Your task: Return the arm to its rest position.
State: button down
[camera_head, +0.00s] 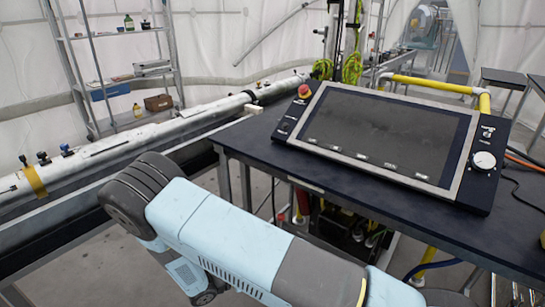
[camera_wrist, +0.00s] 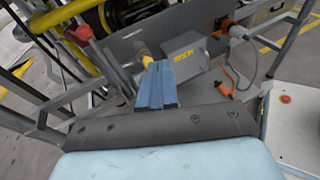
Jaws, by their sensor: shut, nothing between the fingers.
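My arm (camera_head: 230,240), light blue with dark grey joints, crosses the lower middle of the head view. It is bent at a dark joint at the left, beside the front of the dark table (camera_head: 400,222). My gripper is outside the head view. In the wrist view, my gripper (camera_wrist: 157,70) shows as narrow blue fingers, shut with nothing between them. Behind the fingertips are a grey box (camera_wrist: 185,60) with a yellow label and a yellow-ended fitting. I cannot tell whether the fingers touch either one.
A control panel (camera_head: 383,135) with a dark screen lies on the table. A long pale pipe (camera_head: 120,150) runs along the left, before a shelf rack (camera_head: 115,62). Yellow railing (camera_head: 435,84) stands behind the table. Orange connectors (camera_wrist: 228,27) and cables are near the grey box.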

jog(key=d+r+m+g+y, duration=0.25)
jog(key=d+r+m, duration=0.25)
jog(key=r, duration=0.6)
jog(key=w+d+r+m+g+y, duration=0.1)
jog(key=d+r+m+g+y, duration=0.25)
jog(key=r, duration=0.75)
jog(key=d+r+m+g+y, duration=0.1)
jog(key=d+r+m+g, duration=0.2)
jog(key=d+r+m, duration=0.6)
jog(key=s+d+r+m+t+y, duration=0.3)
jog(key=s+d+r, duration=0.2)
jog(key=s+r, duration=0.3)
jog(key=s+d+r+m+t+y, duration=0.3)
jog(key=s+d+r, duration=0.2)
jog(key=s+r, duration=0.4)
jog(key=shift+s+d+r, duration=0.15)
jog(key=shift+s+r, duration=0.1)
jog(key=shift+r, duration=1.6)
